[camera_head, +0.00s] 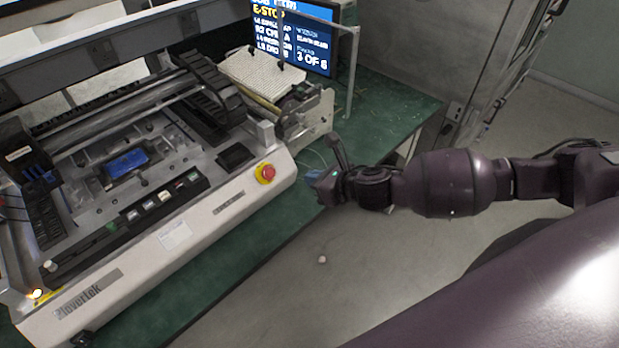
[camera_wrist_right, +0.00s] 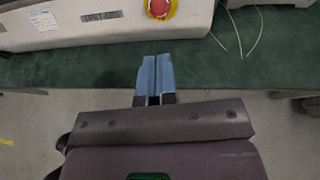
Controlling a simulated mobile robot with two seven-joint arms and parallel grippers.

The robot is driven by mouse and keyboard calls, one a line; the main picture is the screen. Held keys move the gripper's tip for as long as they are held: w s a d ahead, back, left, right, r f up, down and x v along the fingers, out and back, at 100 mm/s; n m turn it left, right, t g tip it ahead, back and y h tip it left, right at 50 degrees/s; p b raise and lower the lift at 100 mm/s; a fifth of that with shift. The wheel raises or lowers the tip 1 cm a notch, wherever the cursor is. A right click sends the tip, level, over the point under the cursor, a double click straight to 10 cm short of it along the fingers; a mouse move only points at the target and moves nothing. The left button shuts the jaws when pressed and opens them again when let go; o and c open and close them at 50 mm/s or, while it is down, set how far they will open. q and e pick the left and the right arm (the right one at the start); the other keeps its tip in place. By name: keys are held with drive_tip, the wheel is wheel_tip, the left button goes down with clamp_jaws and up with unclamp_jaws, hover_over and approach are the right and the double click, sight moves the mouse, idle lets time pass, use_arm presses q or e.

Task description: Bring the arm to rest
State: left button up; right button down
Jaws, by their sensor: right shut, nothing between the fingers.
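My right arm (camera_head: 445,183) reaches in from the right in the head view. Its gripper (camera_head: 318,176) is near the front edge of the green bench, just right of the machine's corner. In the right wrist view the blue fingertips (camera_wrist_right: 156,75) are side by side and shut, with nothing between them. They point toward the green bench edge and the machine above it. My left gripper is not in view.
A white machine (camera_head: 215,217) with a red emergency button (camera_head: 265,172) stands on the green bench (camera_head: 205,285). A screen (camera_head: 293,38) stands behind it. Thin cables (camera_wrist_right: 238,35) lie on the bench near the gripper. Grey floor (camera_head: 300,285) is open in front.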

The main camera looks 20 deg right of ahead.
idle(0.5)
drive_tip(key=a+r+m+t+y, duration=0.1)
drive_tip(key=a+m, duration=0.2)
drive_tip(key=m, duration=1)
drive_tip(key=a+r+m+t, duration=0.1)
drive_tip(key=a+r+m, duration=0.15)
drive_tip(key=m, duration=0.95)
drive_tip(key=s+d+f+m+h, duration=0.3)
drive_tip(key=s+d+f+m, duration=0.2)
drive_tip(key=s, duration=0.5)
drive_tip(key=s+d+f+m+g+h, duration=0.1)
drive_tip(key=s+d+f+m+h, duration=0.2)
drive_tip(key=s+f+m, duration=0.6)
wheel_tip(320, 180, down, 2)
drive_tip(key=shift+s+d+f+m+h+b, duration=0.15)
drive_tip(key=shift+s+d+m+h+b, duration=0.25)
drive_tip(key=shift+d+m, duration=0.5)
drive_tip(key=c, duration=1.8)
unclamp_jaws()
drive_tip(key=shift+d, duration=0.1)
